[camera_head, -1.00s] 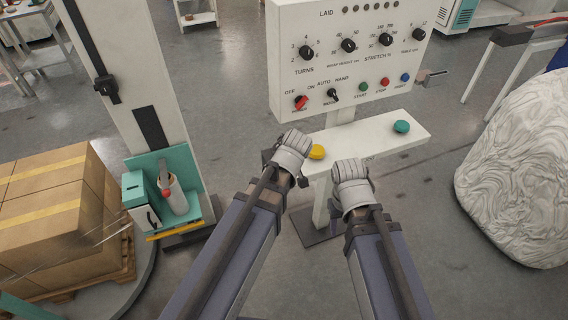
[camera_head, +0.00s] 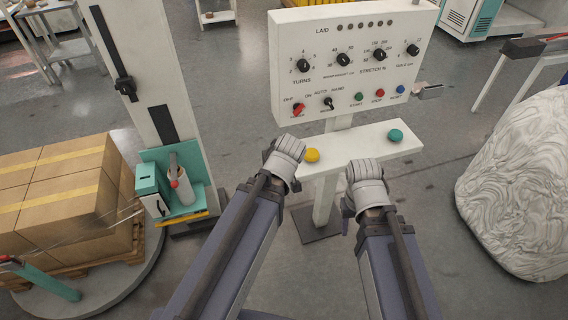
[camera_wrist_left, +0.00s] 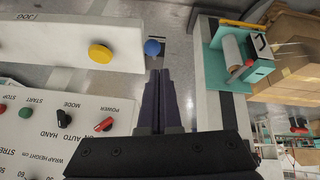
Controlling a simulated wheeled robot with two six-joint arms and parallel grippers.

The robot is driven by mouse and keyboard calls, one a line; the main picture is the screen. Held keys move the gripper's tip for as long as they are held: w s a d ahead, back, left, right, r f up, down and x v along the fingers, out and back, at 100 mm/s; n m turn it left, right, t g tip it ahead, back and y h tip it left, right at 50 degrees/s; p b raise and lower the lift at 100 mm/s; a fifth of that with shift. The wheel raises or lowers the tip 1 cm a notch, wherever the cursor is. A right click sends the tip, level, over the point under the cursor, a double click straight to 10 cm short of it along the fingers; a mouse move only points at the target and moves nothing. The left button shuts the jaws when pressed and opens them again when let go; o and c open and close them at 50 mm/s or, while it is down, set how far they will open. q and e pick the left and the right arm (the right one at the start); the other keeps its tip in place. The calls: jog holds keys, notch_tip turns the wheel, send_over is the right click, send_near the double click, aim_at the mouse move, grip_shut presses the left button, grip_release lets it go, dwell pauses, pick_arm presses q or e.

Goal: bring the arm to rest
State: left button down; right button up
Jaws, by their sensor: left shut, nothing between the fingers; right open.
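My left gripper (camera_head: 268,156) is mostly hidden behind its grey wrist in the head view, left of the white shelf (camera_head: 362,146). In the left wrist view the left gripper (camera_wrist_left: 161,75) has its dark fingers together, with nothing between them. My right gripper (camera_head: 348,206) shows only as a small dark part beside its wrist, below the shelf; it is open, and its fingertips are largely hidden. Both forearms reach forward from the bottom of the head view.
A control panel (camera_head: 350,70) with knobs and buttons stands above the shelf, which carries a yellow button (camera_head: 312,155) and a teal button (camera_head: 395,136). Boxes (camera_head: 60,190) stand on a turntable at left, by a film carriage (camera_head: 160,185). A wrapped white bundle (camera_head: 520,190) is at right.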

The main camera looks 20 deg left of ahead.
dwell(0.5)
pick_arm(q)
jog(key=s+d+f+m+g+h+b, duration=0.1)
jog(key=s+d+f+m+g, duration=0.1)
jog(key=s+d+m, duration=0.4)
jog(key=s+d+f+m+g+b, duration=0.1)
jog(key=s+d+f+m+g, duration=0.2)
jog(key=s+d+m, duration=0.3)
jog(key=shift+s+d+g+h, duration=0.25)
jog(key=shift+s+g+h, duration=0.15)
dwell(1.1)
